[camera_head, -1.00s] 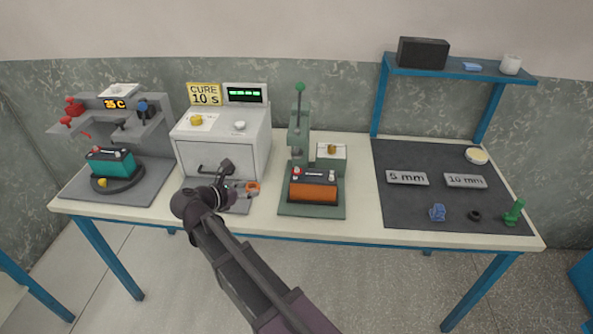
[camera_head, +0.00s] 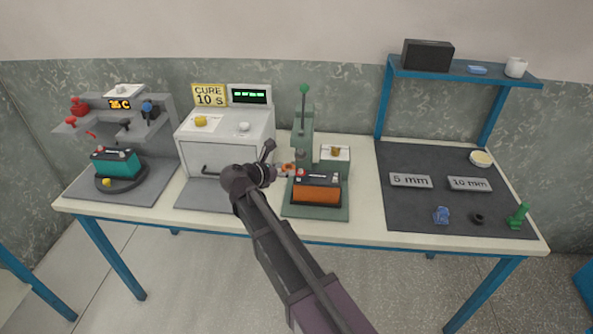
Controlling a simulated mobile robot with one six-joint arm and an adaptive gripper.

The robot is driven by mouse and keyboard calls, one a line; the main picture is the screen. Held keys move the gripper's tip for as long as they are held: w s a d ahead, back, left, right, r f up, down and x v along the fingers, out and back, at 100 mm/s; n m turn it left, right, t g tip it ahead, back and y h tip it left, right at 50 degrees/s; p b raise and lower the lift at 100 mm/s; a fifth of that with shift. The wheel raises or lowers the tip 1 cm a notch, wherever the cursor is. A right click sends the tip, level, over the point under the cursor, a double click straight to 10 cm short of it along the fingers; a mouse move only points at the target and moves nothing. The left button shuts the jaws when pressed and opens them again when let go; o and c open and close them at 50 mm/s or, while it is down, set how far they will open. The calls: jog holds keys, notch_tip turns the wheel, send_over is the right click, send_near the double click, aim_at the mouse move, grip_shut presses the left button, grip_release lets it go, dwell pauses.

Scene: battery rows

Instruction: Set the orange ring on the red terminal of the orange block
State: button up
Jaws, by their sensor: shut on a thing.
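The orange block (camera_head: 316,196) has a dark top and sits on the green press base. Its red terminal (camera_head: 300,173) is at the left of its top, with a pale terminal at the right. My gripper (camera_head: 279,171) is just left of the block, beside the red terminal in the picture. It is shut on the orange ring (camera_head: 288,168), which shows only as a small orange patch, partly hidden by the gripper. I cannot tell the height of the ring over the terminal.
The green press column (camera_head: 303,125) with its lever stands behind the block. The white cure oven (camera_head: 222,160) is at the left, and a teal block (camera_head: 116,165) stands farther left. A dark mat (camera_head: 430,205) with plates and small parts covers the right side.

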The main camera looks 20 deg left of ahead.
aim_at(300, 169)
jog(key=shift+w+d, duration=0.3)
jog(key=shift+w, duration=0.35)
jog(key=shift+w+d, duration=0.25)
jog(key=shift+w, duration=0.35)
jog(key=shift+w+d, duration=0.3)
jog(key=shift+w, duration=0.35)
jog(key=shift+w, duration=0.1)
jog(key=shift+w+d+f, duration=0.1)
jog(key=shift+w+d, duration=0.2)
jog(key=shift+w, duration=0.25)
jog(key=shift+s+f+b, duration=0.1)
jog(key=shift+f+b, duration=1.55)
jog(key=shift+b, duration=0.1)
jog(key=shift+f, duration=0.2)
jog(key=o, duration=0.8)
jog(key=shift+r, duration=0.15)
